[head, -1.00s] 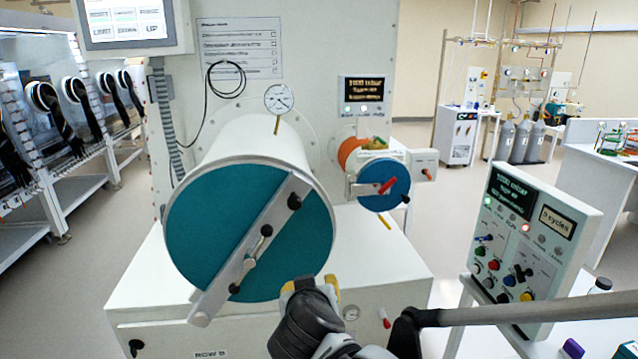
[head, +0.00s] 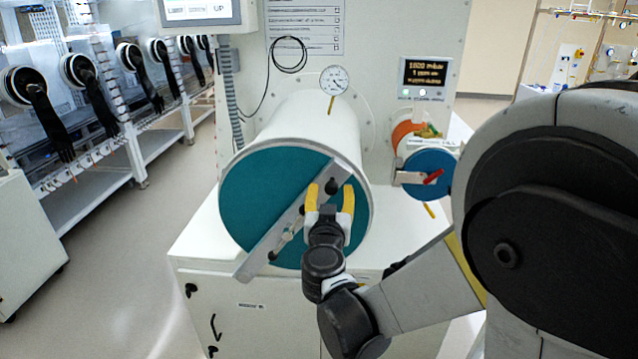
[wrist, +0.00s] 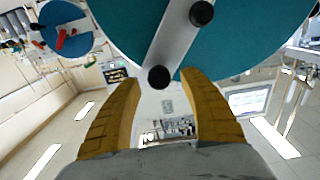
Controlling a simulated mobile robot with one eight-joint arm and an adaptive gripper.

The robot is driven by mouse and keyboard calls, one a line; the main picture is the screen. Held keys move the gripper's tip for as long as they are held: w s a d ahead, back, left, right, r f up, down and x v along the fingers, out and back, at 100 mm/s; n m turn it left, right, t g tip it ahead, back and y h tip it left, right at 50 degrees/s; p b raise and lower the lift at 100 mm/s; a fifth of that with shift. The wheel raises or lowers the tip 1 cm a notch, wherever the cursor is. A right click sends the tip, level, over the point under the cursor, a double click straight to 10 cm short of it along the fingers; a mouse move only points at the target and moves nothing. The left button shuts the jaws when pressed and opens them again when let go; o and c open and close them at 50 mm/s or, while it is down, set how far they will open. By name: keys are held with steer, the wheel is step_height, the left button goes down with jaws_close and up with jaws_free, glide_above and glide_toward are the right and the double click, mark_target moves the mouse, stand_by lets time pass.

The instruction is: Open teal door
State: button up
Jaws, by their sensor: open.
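The teal door (head: 250,180) is the round front of a white cylinder in the head view, and it looks closed. A silver bar (head: 262,258) crosses it diagonally, with a metal handle at its middle and a black knob towards its upper right end. My gripper (head: 330,192) is open in front of the bar's upper right part, yellow fingers pointing up and inward. In the wrist view the teal door (wrist: 255,35) fills the top. The black knob at the bar's end (wrist: 159,77) appears between my open fingertips; whether they touch it I cannot tell.
A small blue door (head: 432,164) with a red handle is right of the cylinder. A dial gauge (head: 334,80) stands above it, with a lit display (head: 427,75) beyond. Gloveboxes with black gloves (head: 90,105) line the left.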

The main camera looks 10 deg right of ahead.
steer(key=shift+x, duration=1)
steer(key=shift+c, duration=0.6)
jaws_close()
steer(key=shift+r, duration=0.1)
